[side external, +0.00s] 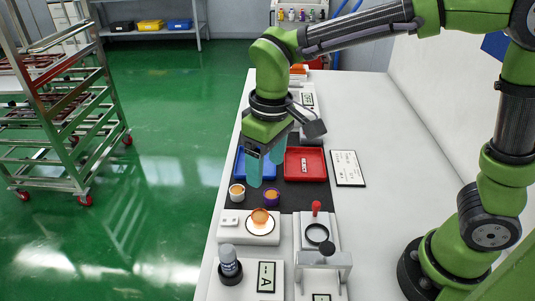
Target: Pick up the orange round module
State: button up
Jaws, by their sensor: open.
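An orange round piece (260,216) rests on a white round seat on a white block near the front of the bench. Two small round cups stand just behind it on a dark mat: a white one with orange inside (237,193) and a purple one with an orange top (271,195). Which of these is the orange round module is hard to tell at this size. My gripper (264,170) points down with its teal fingers apart and looks empty.
A blue tray (241,162) and a red tray (290,176) lie on the dark mat (300,196). A white fixture with a red knob (316,207), a grey-blue bottle (229,262) and a white bracket (325,264) stand nearer the camera. The bench's right side (390,180) is largely clear.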

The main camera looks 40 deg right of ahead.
jog(key=w+r, duration=0.1)
jog(key=w, duration=0.1)
send_over(261, 217)
jog(key=shift+n+h, duration=0.3)
notch_tip(261, 217, down, 10)
jog(key=shift+s+a+f, duration=0.1)
jog(key=shift+f, duration=3.3)
jog(key=c, duration=1.2)
